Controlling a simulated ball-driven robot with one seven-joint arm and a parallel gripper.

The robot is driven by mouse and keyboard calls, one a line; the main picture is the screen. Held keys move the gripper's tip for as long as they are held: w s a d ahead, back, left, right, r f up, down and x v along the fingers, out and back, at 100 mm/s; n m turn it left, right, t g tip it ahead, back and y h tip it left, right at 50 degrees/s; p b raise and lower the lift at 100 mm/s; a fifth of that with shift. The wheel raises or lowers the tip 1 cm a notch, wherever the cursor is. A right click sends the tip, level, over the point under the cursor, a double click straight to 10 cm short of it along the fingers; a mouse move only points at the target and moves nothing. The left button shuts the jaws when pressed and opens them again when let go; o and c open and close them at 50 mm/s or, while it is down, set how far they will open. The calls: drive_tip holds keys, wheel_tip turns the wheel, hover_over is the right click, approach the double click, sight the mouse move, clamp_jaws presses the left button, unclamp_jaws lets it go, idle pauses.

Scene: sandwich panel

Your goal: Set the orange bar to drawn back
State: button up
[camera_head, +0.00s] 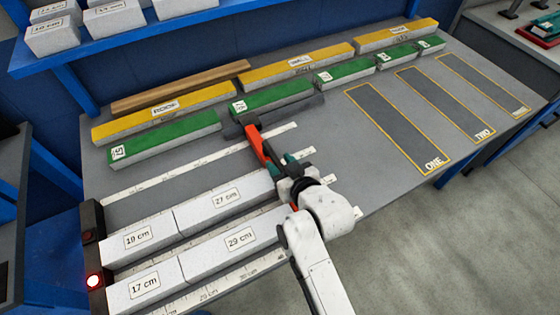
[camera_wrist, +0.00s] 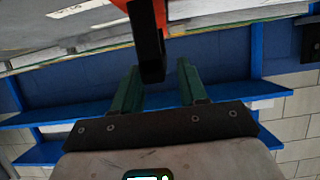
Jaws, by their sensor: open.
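The orange bar (camera_head: 257,146) is an orange-red strip with black parts, lying over the grey table among the ruled tracks. Its near end runs toward my gripper and is partly hidden by it. My gripper (camera_head: 291,160) is open beside this near end, with teal fingers. In the wrist view, my gripper (camera_wrist: 160,88) has its two fingers spread. A black piece (camera_wrist: 148,40) reaches down toward the gap between them, and a bit of the orange bar (camera_wrist: 186,5) shows at the top edge. I cannot tell whether a finger touches the black piece.
White blocks marked 19, 27, 17 and 29 cm (camera_head: 145,238) lie in tracks at the near left, beside a lit red lamp (camera_head: 93,281). Green (camera_head: 163,138) and yellow (camera_head: 165,110) blocks line the back. Outlined bays (camera_head: 398,127) at right are empty.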

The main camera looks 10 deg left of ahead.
drive_tip(key=shift+w+a+f, duration=0.2)
drive_tip(key=shift+w+a, duration=0.05)
drive_tip(key=shift+w, duration=0.1)
clamp_jaws()
idle(0.3)
